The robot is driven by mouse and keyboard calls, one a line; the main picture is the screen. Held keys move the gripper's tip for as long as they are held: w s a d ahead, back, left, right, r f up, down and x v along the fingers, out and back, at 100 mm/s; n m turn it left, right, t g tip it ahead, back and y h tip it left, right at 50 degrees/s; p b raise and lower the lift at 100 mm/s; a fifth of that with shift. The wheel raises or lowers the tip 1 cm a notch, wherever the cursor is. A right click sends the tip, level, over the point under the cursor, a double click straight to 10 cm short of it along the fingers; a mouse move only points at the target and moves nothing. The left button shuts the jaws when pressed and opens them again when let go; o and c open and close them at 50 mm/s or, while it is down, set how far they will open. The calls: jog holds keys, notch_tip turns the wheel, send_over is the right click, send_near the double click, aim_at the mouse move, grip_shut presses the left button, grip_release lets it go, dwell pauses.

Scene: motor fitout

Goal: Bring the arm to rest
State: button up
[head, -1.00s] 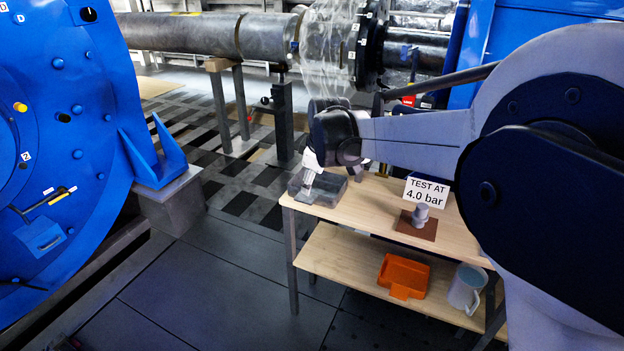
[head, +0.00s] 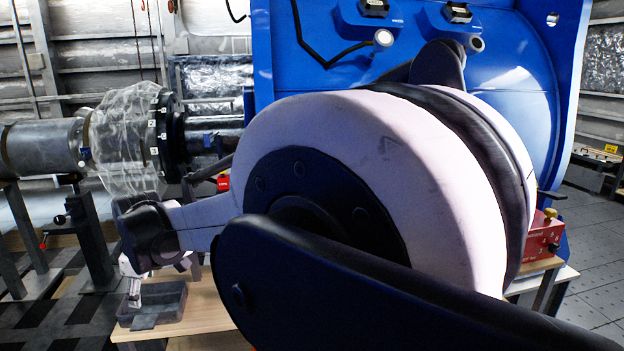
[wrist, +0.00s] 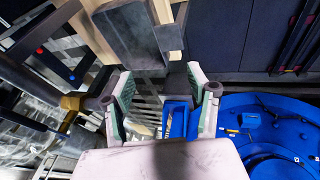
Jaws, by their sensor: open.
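My gripper (head: 133,290) hangs from my arm over the grey tray (head: 172,309) at the left end of the wooden bench (head: 205,310) in the head view. In the wrist view my gripper (wrist: 158,85) shows two fingers with green pads spread wide apart, with nothing held between them. The grey tray (wrist: 128,32) lies beyond the fingertips at the top of the wrist view. My large arm links fill the middle and right of the head view and hide most of the bench.
A blue machine housing (head: 340,80) stands close behind my arm. A pipe (head: 45,145) with clear wrapping (head: 122,140) and dark stands are at left. A red box (head: 542,235) stands at right. Open floor (head: 600,260) lies at far right.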

jog(key=s+d+r+m+t+p, duration=0.1)
jog(key=d+r+m, duration=0.3)
jog(key=d, duration=0.7)
jog(key=s+d+r+m+t+h+p, duration=0.15)
jog(key=d+r, duration=0.35)
jog(key=d, duration=0.7)
jog(key=d+r+m+p, duration=0.1)
jog(key=d+r+m, duration=0.35)
jog(key=d, duration=0.65)
jog(key=s+d+f+m+t+h+p, duration=0.1)
jog(key=s+d+m, duration=0.3)
jog(key=s+d, duration=0.5)
jog(key=s+d+f+m+h+p, duration=0.1)
jog(key=s+d+m, duration=0.4)
jog(key=s+d, duration=0.5)
jog(key=d+p, duration=0.1)
jog(key=d, duration=0.5)
jog(key=shift+f+t+p, duration=0.25)
jog(key=shift+t+p, duration=0.1)
jog(key=shift+h, duration=0.25)
